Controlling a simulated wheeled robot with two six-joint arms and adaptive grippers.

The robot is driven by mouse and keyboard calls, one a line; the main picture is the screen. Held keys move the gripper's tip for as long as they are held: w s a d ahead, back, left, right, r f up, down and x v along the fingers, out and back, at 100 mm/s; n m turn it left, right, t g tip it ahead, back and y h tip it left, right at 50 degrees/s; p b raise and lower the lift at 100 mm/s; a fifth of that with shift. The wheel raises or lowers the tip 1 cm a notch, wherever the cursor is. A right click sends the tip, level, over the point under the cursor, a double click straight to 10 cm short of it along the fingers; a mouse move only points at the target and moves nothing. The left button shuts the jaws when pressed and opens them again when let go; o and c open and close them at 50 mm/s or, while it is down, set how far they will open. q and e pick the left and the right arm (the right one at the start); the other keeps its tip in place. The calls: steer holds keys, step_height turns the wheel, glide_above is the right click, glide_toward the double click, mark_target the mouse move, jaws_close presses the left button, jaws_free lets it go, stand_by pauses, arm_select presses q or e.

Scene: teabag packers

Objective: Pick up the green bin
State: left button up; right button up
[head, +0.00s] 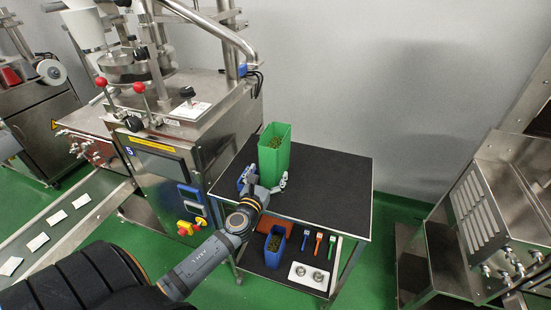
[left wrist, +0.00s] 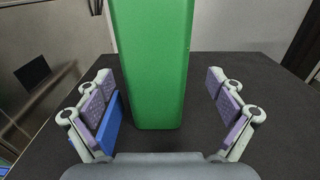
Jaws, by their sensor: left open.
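The green bin (head: 273,157) stands upright on the black tabletop (head: 335,185) of a small cart, with greenish-brown loose material inside its open top. My left gripper (head: 264,180) is at the table, just in front of the bin in the head view. In the left wrist view the bin (left wrist: 155,65) stands between and beyond the two open fingers (left wrist: 162,105), with a gap on both sides. Nothing is held. A blue object (left wrist: 109,124) shows beside the left finger, and in the head view it (head: 246,175) is left of the gripper. My right gripper is not seen.
A steel packing machine (head: 165,130) stands close on the left of the cart. The lower shelf holds a blue bin (head: 275,245), small coloured tools (head: 318,243) and a white tray (head: 309,277). A steel machine (head: 480,215) stands at right. The tabletop right of the bin is clear.

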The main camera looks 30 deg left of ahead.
arm_select(q)
steer(key=x, duration=0.5)
steer(key=shift+a+p, duration=0.3)
steer(key=shift+p, duration=0.1)
steer(key=shift+s, duration=0.1)
steer(key=shift+r, duration=0.1)
steer(key=shift+c, duration=1.4)
steer(key=c, duration=1.2)
steer(key=shift+c, duration=1)
steer(key=shift+r, duration=0.15)
